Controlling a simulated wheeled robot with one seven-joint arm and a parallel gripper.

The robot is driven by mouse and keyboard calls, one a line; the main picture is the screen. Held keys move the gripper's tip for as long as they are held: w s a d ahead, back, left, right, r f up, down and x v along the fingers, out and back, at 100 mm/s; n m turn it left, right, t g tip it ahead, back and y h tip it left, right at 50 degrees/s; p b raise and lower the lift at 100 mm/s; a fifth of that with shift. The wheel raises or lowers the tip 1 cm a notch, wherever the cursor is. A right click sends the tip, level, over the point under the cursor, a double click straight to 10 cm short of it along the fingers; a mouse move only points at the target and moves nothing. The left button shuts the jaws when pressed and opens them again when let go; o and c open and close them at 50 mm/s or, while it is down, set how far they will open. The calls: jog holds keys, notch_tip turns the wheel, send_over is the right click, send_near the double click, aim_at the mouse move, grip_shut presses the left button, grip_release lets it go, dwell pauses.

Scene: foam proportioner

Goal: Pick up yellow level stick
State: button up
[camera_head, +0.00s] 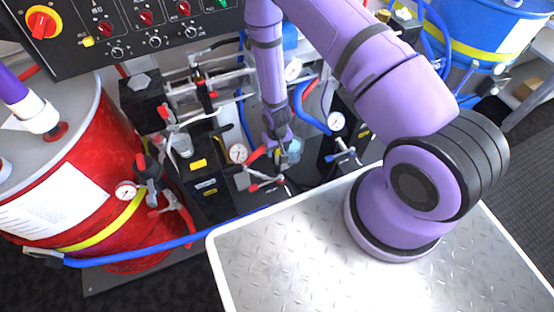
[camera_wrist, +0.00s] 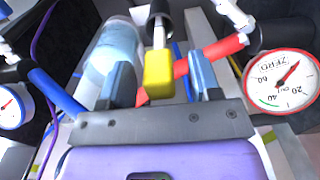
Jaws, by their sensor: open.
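The yellow level stick (camera_wrist: 159,78) shows in the wrist view as a blocky yellow end on a thin metal rod, with a black round part at the rod's far end. My gripper (camera_wrist: 160,70) is open, with one blue-grey finger on each side of the yellow end in the picture. A gap shows on both sides, and neither finger appears to touch it. How deep the yellow end sits between the fingers is hard to tell. In the head view my gripper (camera_head: 281,143) is down among the pipework, and I cannot make out the stick there.
A red-handled lever (camera_wrist: 212,57) passes close behind the stick. A pressure gauge (camera_wrist: 283,82) is close on the right and a clear cylinder (camera_wrist: 115,50) on the left. In the head view a red drum (camera_head: 120,150) stands left, and a control panel (camera_head: 130,30) is above.

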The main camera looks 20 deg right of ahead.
jog(key=shift+f, duration=0.45)
grip_shut()
